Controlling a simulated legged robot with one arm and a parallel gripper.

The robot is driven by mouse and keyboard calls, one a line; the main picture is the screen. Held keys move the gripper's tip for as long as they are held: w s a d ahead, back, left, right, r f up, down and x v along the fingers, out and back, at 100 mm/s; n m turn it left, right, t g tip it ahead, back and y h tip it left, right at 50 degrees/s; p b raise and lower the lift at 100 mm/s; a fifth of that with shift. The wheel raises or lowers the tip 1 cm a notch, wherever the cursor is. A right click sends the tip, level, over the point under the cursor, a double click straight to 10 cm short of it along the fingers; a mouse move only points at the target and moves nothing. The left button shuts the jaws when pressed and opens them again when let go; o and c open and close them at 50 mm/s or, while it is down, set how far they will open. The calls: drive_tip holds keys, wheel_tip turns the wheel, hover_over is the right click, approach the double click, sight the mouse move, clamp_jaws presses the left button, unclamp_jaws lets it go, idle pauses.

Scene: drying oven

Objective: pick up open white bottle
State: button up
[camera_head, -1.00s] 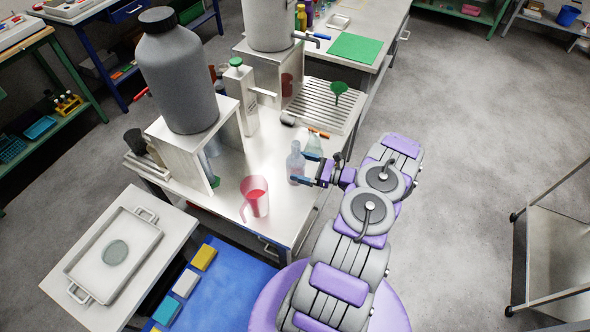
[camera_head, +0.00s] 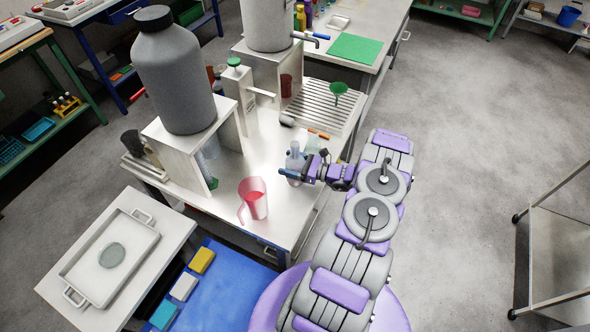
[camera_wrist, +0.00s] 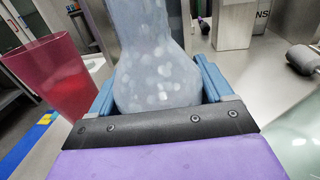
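The open white bottle (camera_head: 294,161) is a pale, translucent, bluish vessel standing upright near the front right of the steel table. In the wrist view the bottle (camera_wrist: 152,65) fills the middle, with its lower body close to the gripper base. My gripper (camera_head: 291,175) is at the bottle's lower part, coming from the right. Its blue fingers stand one on each side of the bottle and look spread open; firm contact cannot be made out. The bottle's top is cut off in the wrist view.
A pink jug (camera_head: 254,198) with red content stands left of the bottle. A clear flask (camera_head: 312,146) is close behind my gripper. A white dispenser (camera_head: 240,95), a drying rack (camera_head: 322,108) and a steel stand (camera_head: 165,150) with a grey bottle (camera_head: 175,75) are farther back.

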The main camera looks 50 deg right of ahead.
sight(289, 156)
drive_tip(key=c, duration=0.6)
drive_tip(key=shift+a, duration=0.1)
drive_tip(key=shift+c, duration=0.2)
drive_tip(key=shift+r, duration=0.1)
drive_tip(key=shift+r+p, duration=0.35)
drive_tip(key=shift+r, duration=0.4)
wheel_tip(289, 156, up, 2)
drive_tip(key=shift+r+p, duration=0.2)
drive_tip(key=shift+p, duration=0.2)
drive_tip(key=s+a+r+p, duration=0.1)
drive_tip(key=s+r+p, duration=0.1)
drive_tip(key=s, duration=0.6)
drive_tip(key=s+a+r+p, duration=0.2)
drive_tip(key=s+r+p, duration=0.1)
drive_tip(key=s, duration=0.4)
drive_tip(key=shift+s+a, duration=0.15)
drive_tip(key=shift+s, duration=0.2)
